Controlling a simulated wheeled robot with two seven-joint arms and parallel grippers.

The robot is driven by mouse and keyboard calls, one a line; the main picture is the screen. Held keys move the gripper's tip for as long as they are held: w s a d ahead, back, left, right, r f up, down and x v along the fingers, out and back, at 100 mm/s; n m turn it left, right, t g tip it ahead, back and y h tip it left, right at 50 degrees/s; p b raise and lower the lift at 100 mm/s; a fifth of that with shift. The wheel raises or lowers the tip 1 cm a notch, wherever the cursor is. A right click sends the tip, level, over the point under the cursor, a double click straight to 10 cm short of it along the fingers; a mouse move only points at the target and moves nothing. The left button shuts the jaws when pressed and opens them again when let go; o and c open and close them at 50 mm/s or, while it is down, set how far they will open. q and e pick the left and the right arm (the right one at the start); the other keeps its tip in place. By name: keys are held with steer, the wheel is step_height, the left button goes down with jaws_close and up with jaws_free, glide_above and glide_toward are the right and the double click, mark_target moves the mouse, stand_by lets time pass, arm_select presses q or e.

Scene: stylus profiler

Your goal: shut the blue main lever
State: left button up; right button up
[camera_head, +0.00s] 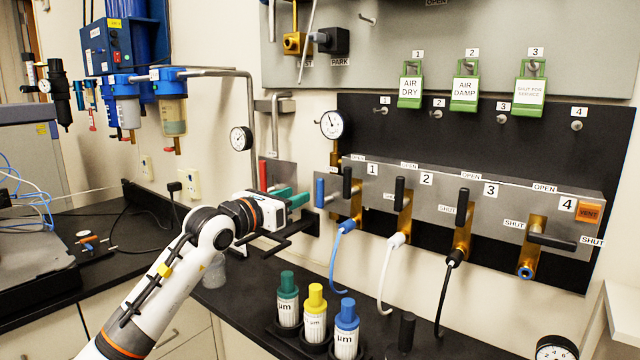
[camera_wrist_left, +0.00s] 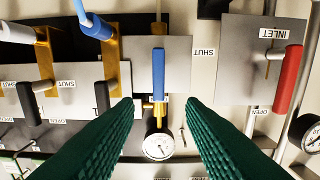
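The blue main lever (camera_head: 320,192) stands upright at the left end of the grey valve panel (camera_head: 394,188) in the head view. In the left wrist view the blue lever (camera_wrist_left: 158,75) shows lengthwise, beyond the gap between my fingers, with a SHUT label beside it. My left gripper (camera_head: 296,200) is just left of the lever. Its two green fingers (camera_wrist_left: 159,105) are spread, with nothing between their tips. The lever looks apart from both fingers. My right gripper is not in view.
A red INLET lever (camera_wrist_left: 287,80) is close by on another plate. Numbered valves with black levers (camera_head: 401,191) line the panel to the right. A pressure gauge (camera_head: 332,124) hangs above the blue lever. Capped bottles (camera_head: 315,314) stand on the black counter below.

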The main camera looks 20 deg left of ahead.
mark_target(318, 187)
arm_select(q)
steer(key=p+x, duration=0.2)
steer(key=x, duration=0.6)
steer(key=shift+w+d+p, duration=0.25)
steer(key=shift+w+p, duration=0.1)
steer(key=shift+w+d, duration=0.15)
steer(key=shift+w, duration=0.3)
steer(key=shift+c, duration=0.6)
jaws_close()
steer(key=shift+f, duration=0.1)
